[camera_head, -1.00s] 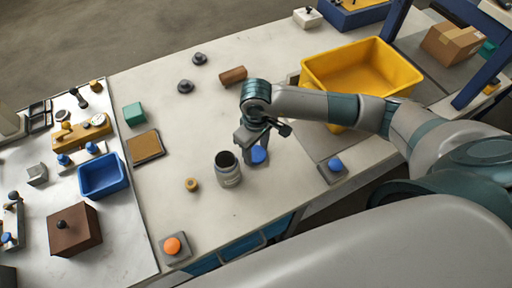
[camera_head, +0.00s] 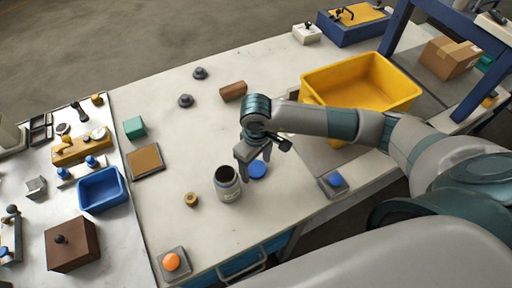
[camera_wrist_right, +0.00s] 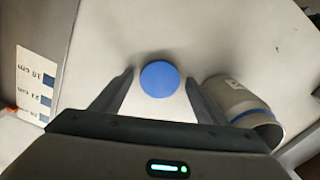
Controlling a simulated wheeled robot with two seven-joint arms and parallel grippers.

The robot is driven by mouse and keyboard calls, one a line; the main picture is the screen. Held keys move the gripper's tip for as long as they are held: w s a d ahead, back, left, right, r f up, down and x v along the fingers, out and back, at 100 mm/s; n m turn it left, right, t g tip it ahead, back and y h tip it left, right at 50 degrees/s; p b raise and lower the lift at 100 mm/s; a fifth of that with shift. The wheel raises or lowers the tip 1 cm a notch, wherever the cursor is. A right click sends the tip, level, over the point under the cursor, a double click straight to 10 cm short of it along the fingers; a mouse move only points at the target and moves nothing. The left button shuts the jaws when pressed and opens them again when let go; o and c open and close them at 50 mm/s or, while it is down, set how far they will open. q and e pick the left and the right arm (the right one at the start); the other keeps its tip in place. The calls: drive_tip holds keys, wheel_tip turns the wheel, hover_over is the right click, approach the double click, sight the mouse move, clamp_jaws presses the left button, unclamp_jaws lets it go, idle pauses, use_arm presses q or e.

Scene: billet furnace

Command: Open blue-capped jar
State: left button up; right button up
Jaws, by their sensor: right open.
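The grey jar (camera_head: 227,184) stands upright on the white table with its dark mouth open and no cap on it. It also shows at the right of the right wrist view (camera_wrist_right: 243,103), with a blue band near its rim. The blue cap (camera_head: 258,170) lies on the table just right of the jar. My right gripper (camera_head: 256,167) is open above the cap. In the right wrist view the cap (camera_wrist_right: 160,78) shows between the two spread fingertips, with a gap on each side. My left gripper is not in view.
A yellow bin (camera_head: 315,95) stands behind my right arm. A blue button box (camera_head: 333,183) is to the right, an orange button box (camera_head: 172,263) at the front left. A small brass ring (camera_head: 191,199) lies left of the jar. The table's middle is mostly clear.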

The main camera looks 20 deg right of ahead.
sight(256, 168)
drive_tip(key=shift+r+b, duration=0.3)
drive_tip(key=shift+r, duration=0.15)
wheel_tip(256, 168, up, 11)
drive_tip(key=b, duration=0.4)
drive_tip(key=shift+b, duration=0.35)
drive_tip(key=shift+r, duration=0.1)
